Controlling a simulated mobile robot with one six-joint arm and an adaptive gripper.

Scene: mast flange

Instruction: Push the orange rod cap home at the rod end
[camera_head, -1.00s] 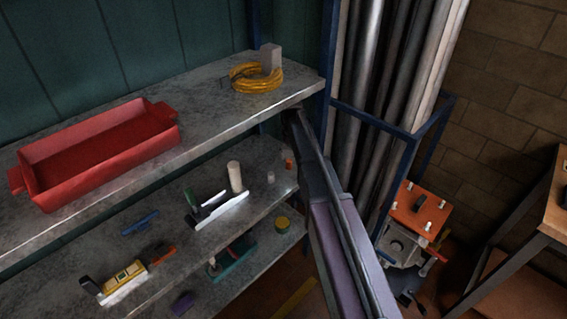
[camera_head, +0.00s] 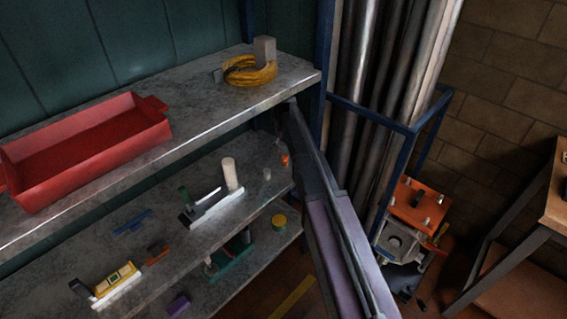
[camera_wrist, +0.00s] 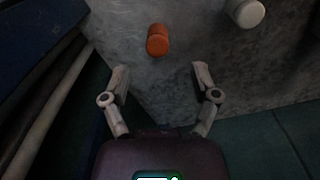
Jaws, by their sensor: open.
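The orange rod cap (camera_wrist: 157,42) is a short orange cylinder with a faint seam across it, in the upper middle of the wrist view against the grey speckled shelf. In the head view it is a small orange spot (camera_head: 285,160) at the right end of the middle shelf, close beside my arm. My gripper (camera_wrist: 161,76) is open and empty, its two fingers spread below the cap in the wrist view, apart from it. In the head view my gripper is hidden behind the upper shelf and my arm. I cannot tell how far the cap sits on a rod.
A pale cylinder (camera_wrist: 246,12) stands right of the cap. The middle shelf (camera_head: 190,255) holds a white peg (camera_head: 230,174) and several tools. A red bin (camera_head: 85,150) and yellow cable coil (camera_head: 250,72) are on the upper shelf. A blue rack post (camera_head: 325,60) and metal pipes stand close right.

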